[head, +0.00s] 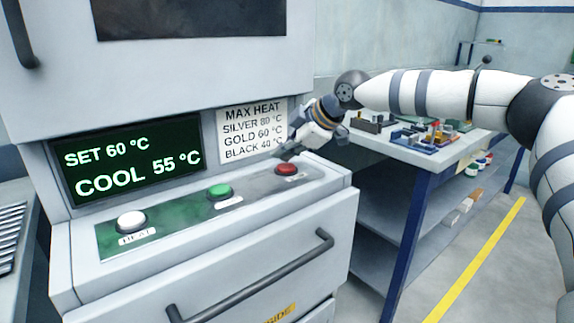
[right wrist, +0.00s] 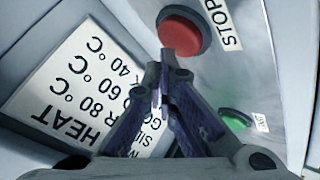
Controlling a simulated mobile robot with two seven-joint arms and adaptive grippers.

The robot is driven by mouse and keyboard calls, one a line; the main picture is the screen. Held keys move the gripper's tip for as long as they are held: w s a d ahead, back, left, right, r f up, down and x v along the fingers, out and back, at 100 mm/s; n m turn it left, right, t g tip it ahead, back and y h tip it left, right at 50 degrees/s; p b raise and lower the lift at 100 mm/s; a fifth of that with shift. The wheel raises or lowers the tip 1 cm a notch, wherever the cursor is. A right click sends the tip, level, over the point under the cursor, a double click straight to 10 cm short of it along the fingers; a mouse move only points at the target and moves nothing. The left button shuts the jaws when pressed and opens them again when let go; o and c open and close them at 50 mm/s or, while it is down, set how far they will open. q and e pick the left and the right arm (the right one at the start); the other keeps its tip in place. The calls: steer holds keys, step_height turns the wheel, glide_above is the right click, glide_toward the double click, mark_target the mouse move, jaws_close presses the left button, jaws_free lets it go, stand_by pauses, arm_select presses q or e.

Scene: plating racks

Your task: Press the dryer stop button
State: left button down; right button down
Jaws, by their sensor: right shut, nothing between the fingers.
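The red stop button (head: 286,169) sits at the right end of the dryer's sloped control panel. In the right wrist view the red button (right wrist: 184,30) shows beside a label reading STOP (right wrist: 222,25). My right gripper (head: 283,156) is shut and empty, with its fingertips just above and beside the red button in the head view. In the right wrist view the closed fingertips (right wrist: 160,72) point toward the button's edge; I cannot tell whether they touch it. The dryer display (head: 128,160) reads SET 60 °C and COOL 55 °C. My left gripper is not in view.
A green button (head: 219,190) and a white button labelled HEAT (head: 131,220) share the panel. A MAX HEAT sign (head: 252,132) stands behind my right gripper. A drawer handle (head: 250,281) juts out below. A workbench (head: 424,158) with small parts stands at the right.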

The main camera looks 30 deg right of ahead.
mark_target(285, 167)
steer(key=shift+r, duration=0.25)
steer(key=shift+r+p, duration=0.55)
steer(key=shift+r, duration=1.95)
steer(key=shift+f, duration=0.1)
